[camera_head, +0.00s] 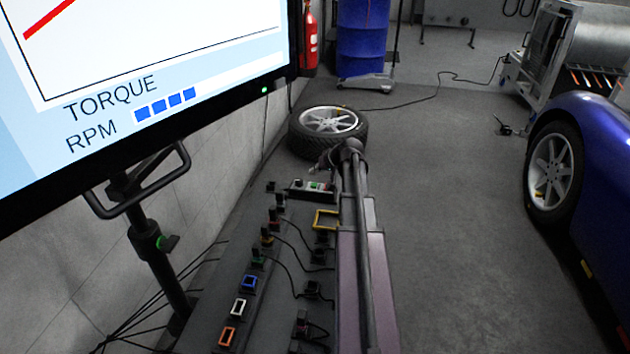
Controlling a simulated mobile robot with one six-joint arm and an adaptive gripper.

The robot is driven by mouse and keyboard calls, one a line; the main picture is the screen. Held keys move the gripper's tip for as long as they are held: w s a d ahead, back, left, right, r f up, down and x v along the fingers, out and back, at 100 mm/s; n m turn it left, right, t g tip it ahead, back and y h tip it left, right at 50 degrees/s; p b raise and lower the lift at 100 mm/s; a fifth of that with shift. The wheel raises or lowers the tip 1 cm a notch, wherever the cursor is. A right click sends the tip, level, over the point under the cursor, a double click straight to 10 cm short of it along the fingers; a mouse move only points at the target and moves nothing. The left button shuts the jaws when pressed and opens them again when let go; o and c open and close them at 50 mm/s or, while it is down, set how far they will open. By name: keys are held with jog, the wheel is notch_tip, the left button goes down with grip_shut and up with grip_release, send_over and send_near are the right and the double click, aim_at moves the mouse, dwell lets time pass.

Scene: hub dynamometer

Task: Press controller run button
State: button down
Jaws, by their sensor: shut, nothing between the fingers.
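A small controller box (299,191) sits at the far end of a dark bench panel, beside my arm. A green button (315,186) shows on its top, with a bit of red to its right. My gripper (314,170) is at the far end of my arm, just above and behind the box in the picture. It is shut and empty, small and partly merged with the dark arm end. I cannot tell whether it touches the box. My arm hides the area right of the box.
The dark panel (215,300) carries colored sockets, plugs and cables. A large monitor (140,60) on a stand fills the upper left. A wheel (330,122) lies on the floor beyond. A blue car (597,150) stands right; the floor between is mostly clear.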

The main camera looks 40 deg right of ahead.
jog(key=shift+r+p, duration=0.8)
jog(key=shift+r, duration=0.25)
jog(key=shift+s, duration=0.1)
